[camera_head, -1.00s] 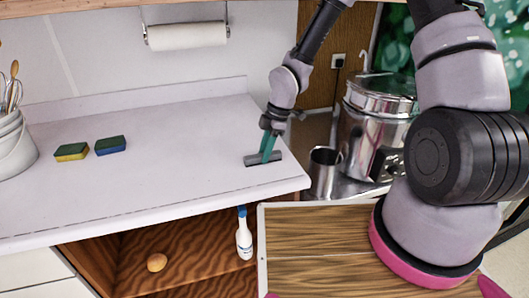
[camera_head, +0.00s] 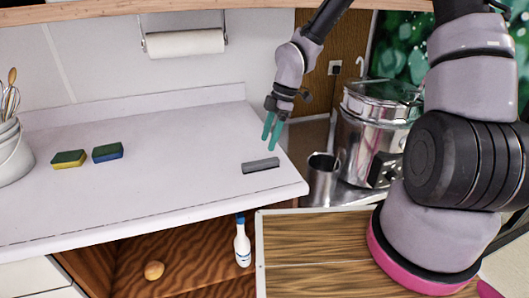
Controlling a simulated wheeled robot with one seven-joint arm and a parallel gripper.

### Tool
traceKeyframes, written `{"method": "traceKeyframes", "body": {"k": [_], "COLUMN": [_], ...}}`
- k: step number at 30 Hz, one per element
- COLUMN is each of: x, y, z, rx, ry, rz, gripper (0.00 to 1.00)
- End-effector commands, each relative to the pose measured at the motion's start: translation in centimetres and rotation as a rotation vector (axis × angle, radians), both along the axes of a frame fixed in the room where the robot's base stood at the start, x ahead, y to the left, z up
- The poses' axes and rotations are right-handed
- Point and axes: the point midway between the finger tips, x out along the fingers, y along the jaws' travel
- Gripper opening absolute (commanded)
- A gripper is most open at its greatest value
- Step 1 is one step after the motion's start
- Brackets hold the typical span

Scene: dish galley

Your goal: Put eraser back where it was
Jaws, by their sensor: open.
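The eraser (camera_head: 261,166) is a small dark grey bar lying flat on the white counter (camera_head: 150,190), near its right end. My gripper (camera_head: 272,138), with two teal fingers, is open and empty. It hangs above and slightly behind the eraser, apart from it, with its fingers pointing down.
Two sponges, one yellow-green (camera_head: 69,159) and one blue-green (camera_head: 107,152), lie on the counter's left. A white bucket of utensils (camera_head: 12,155) stands at the far left. A metal pot (camera_head: 365,130) and a metal cup (camera_head: 322,175) stand right of the counter. The counter's middle is clear.

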Motion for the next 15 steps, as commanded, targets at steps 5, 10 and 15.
{"method": "traceKeyframes", "body": {"k": [5, 10, 15], "x": [0.3, 0.3, 0.3], "y": [-0.9, -1.2, -1.6], "z": [2.8, 4.0, 4.4], "rx": [0.0, 0.0, -0.012], "ry": [-0.001, 0.001, -0.002], "rz": [-0.003, -0.001, -0.019], "gripper": [0.61, 0.61, 0.61]}}
